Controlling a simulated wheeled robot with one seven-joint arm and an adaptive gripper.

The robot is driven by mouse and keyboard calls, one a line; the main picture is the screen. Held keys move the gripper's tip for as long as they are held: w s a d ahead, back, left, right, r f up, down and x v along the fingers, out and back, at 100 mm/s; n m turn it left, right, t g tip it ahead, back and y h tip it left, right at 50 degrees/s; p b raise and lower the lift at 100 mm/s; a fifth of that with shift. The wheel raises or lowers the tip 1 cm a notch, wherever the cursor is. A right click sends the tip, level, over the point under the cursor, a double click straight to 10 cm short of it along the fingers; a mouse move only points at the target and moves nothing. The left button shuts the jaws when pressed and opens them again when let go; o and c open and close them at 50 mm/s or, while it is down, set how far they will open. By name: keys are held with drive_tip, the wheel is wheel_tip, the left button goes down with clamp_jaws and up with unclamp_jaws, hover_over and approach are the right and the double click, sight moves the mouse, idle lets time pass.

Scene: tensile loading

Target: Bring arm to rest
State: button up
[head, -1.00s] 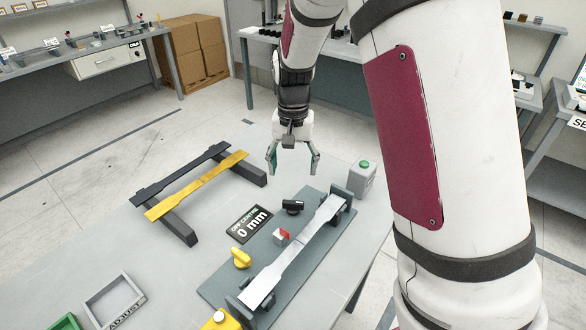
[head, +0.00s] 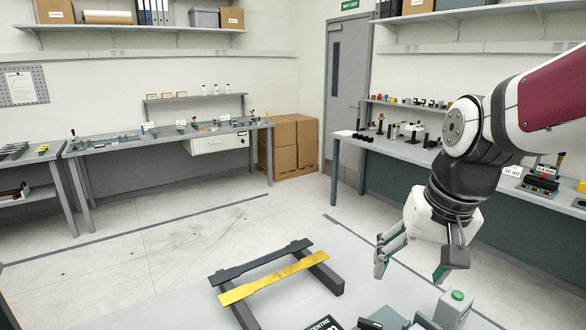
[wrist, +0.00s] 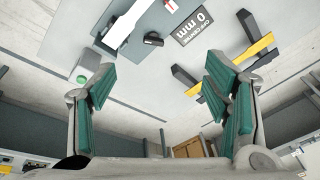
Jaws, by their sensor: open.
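My gripper (head: 412,262) is open and empty, held in the air above the far right of the grey table (head: 350,255). Its green-padded fingers (wrist: 165,95) stand wide apart in the wrist view with nothing between them. A yellow bar (head: 270,277) and a black bar (head: 260,261) lie across two dark supports at the near middle of the table.
A box with a green button (head: 455,308) stands on the table below my gripper. Workbenches line the back wall (head: 170,138) and the right side (head: 395,150). Cardboard boxes (head: 290,143) stand by the door. The floor at left is open.

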drive_tip(key=s+r+n+t, duration=0.2)
drive_tip(key=s+r, duration=0.1)
drive_tip(key=s, duration=0.9)
drive_tip(key=shift+s+d+r+t+h, duration=0.2)
drive_tip(key=shift+s+r+t+h, duration=0.05)
drive_tip(key=shift+s+t+h, duration=0.15)
idle(2.0)
